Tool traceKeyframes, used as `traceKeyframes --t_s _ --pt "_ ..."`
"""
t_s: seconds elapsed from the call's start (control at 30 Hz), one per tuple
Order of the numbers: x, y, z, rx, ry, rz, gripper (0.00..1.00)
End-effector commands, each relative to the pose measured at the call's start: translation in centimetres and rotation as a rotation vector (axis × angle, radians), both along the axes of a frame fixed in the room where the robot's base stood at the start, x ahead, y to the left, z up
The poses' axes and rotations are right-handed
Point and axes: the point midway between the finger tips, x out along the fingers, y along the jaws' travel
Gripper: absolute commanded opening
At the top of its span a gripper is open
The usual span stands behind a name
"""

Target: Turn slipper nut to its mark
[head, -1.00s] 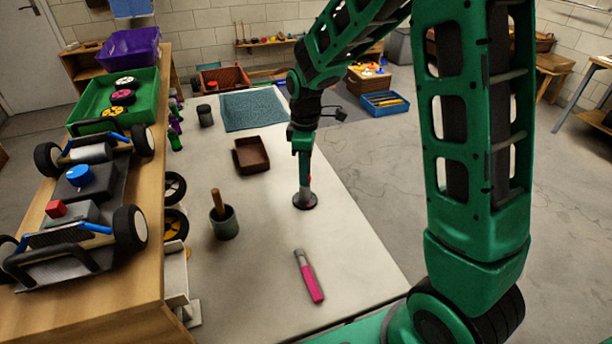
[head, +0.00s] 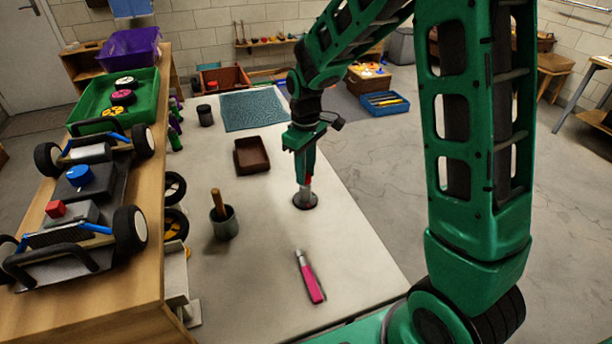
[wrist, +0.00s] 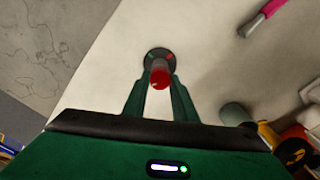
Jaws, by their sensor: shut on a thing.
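The slipper nut shows as an upright grey post with a red end (wrist: 160,76) in the wrist view, between my fingers. It stands on a dark round base (wrist: 158,54) with a green mark on its left and a red mark on its right. In the head view the grey post and dark base (head: 304,200) stand on the pale table. My gripper (head: 304,178) points down over it and is shut on the nut; its fingers also show in the wrist view (wrist: 157,92). The nut's exact alignment with either mark cannot be told.
A pink-handled tool (head: 311,281) lies near the table's front. A brown tray (head: 252,168), a cup with a wooden pestle (head: 224,224) and a teal mat (head: 252,112) are on the table. The racecar (head: 82,205) sits on the wooden bench at left. Table around the base is clear.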

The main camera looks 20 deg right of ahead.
Motion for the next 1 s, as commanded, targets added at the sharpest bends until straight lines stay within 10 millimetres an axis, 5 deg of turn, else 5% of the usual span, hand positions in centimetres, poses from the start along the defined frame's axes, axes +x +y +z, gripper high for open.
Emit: traceKeyframes --t_s 1.0 --pt "-0.06 0.08 -0.04 0.001 0.002 -0.331 0.03"
